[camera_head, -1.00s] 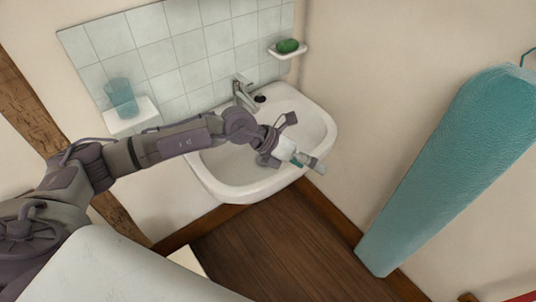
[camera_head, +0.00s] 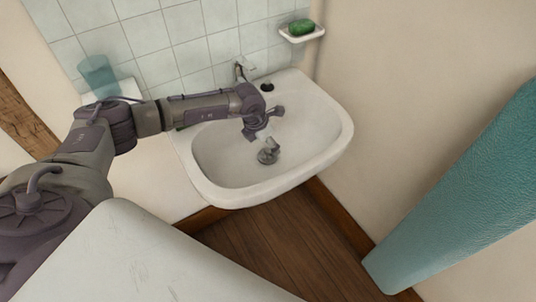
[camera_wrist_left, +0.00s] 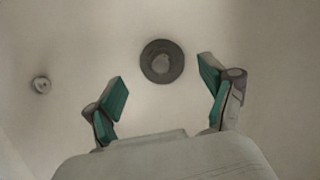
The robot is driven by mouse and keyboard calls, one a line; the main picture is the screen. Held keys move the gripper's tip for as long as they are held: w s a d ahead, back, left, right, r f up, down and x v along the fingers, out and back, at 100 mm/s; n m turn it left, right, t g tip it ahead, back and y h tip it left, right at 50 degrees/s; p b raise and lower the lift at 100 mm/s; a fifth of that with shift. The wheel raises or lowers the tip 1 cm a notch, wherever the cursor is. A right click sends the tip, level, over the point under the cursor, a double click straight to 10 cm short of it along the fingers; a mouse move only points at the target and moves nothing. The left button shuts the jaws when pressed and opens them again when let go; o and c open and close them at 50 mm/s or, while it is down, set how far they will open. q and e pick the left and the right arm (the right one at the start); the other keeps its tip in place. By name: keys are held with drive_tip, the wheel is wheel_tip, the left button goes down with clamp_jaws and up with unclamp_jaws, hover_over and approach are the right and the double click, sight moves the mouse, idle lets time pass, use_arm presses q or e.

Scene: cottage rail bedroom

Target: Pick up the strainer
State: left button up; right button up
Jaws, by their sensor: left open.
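The strainer (camera_head: 268,155) is a small, round, dark grey metal piece lying in the bottom of the white sink (camera_head: 335,128). In the left wrist view the strainer (camera_wrist_left: 147,67) is a dark disc with a paler centre, ahead of the fingertips and between their lines. My left gripper (camera_head: 265,124) is over the basin, pointing down, just above the strainer and apart from it. Its two green-padded fingers (camera_wrist_left: 163,84) are spread wide with nothing between them. My right gripper is not in view.
A tap (camera_head: 240,70) and a dark round piece (camera_head: 267,87) are at the sink's back rim. A green soap (camera_head: 302,27) sits on a wall dish. A teal cup (camera_head: 97,75) stands on a shelf behind my arm. A teal hanging (camera_head: 460,190) is at right.

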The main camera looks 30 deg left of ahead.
sight(266, 152)
use_arm(q)
drive_tip(key=shift+s+f, duration=0.1)
drive_tip(key=shift+f, duration=0.55)
drive_tip(key=p+x, duration=0.1)
drive_tip(key=x, duration=0.2)
drive_tip(key=shift+a+f, duration=0.1)
drive_tip(key=shift+f, duration=0.5)
drive_tip(key=c, duration=0.6)
drive_tip(key=shift+s, duration=0.1)
drive_tip(key=c, duration=0.3)
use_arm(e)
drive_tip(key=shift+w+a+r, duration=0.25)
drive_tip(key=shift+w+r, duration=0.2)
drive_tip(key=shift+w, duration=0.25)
